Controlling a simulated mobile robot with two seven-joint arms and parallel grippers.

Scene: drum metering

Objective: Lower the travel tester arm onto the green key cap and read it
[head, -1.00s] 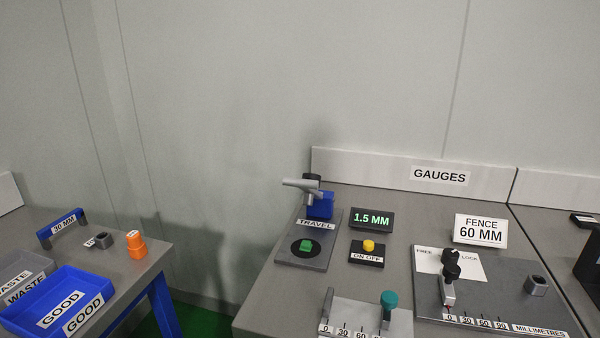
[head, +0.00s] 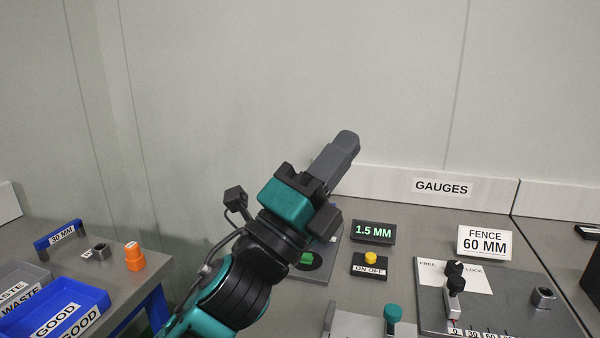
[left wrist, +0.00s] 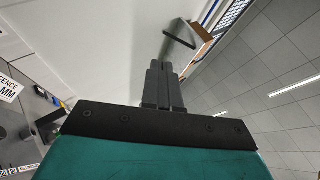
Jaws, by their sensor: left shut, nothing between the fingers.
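My left gripper (head: 346,142) reaches in from lower left, shut and empty, in front of and above the travel tester. In the left wrist view its fingers (left wrist: 161,68) are together with nothing between them. The green key cap (head: 307,258) shows just below my wrist on the dark round spot of the tester's grey base plate (head: 335,244). The tester's lever arm and blue block are hidden behind my gripper. The display (head: 374,232) beside the tester reads 1.5 MM in green. My right gripper is not in view.
A yellow on-off button (head: 370,258) stands right of the tester. The fence sign (head: 485,242) reads 60 MM, behind the fence gauge plate (head: 500,310). A teal-knobbed gauge (head: 393,313) is at the front.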

